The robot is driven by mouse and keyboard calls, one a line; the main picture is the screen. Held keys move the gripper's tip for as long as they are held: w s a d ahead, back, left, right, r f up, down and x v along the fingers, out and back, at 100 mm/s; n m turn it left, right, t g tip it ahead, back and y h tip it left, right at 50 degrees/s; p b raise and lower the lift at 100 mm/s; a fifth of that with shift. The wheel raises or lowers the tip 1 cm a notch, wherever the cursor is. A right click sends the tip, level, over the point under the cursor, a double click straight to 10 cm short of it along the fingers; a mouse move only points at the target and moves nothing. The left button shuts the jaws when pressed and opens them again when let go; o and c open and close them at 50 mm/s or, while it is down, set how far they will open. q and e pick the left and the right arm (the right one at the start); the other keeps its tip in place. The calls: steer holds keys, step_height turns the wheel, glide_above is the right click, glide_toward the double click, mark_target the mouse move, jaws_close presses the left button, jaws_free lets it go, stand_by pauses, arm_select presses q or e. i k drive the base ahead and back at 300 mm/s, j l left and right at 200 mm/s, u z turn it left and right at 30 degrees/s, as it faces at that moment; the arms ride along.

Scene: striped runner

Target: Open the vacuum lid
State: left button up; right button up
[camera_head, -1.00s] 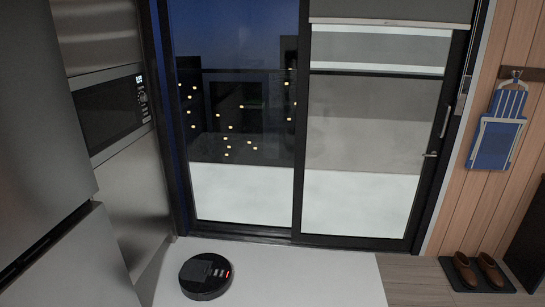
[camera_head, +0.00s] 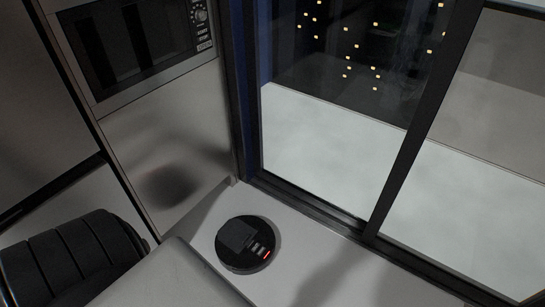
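A round black robot vacuum (camera_head: 262,225) lies on the pale floor, low and left of centre in the head view. A squarish dark lid panel (camera_head: 235,236) shows on its top and looks flat and closed. Small grey marks and a red light sit beside the panel, towards the vacuum's lower right edge. Neither of my grippers is in view. A black ribbed part and a grey rounded part at the lower left look like my own arm, short of the vacuum.
A steel cabinet with a built-in microwave (camera_head: 140,40) stands at the left, close to the vacuum. A dark-framed sliding glass door (camera_head: 330,150) runs behind it. Pale floor (camera_head: 330,270) lies open to the right of the vacuum.

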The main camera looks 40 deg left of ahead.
mark_target(236, 234)
steer(key=i+l+u, duration=0.1)
steer(key=i+u, duration=0.2)
steer(key=i, duration=0.2)
steer(key=i+l+u, duration=0.2)
steer(key=i+u, duration=0.15)
steer(key=i, duration=0.15)
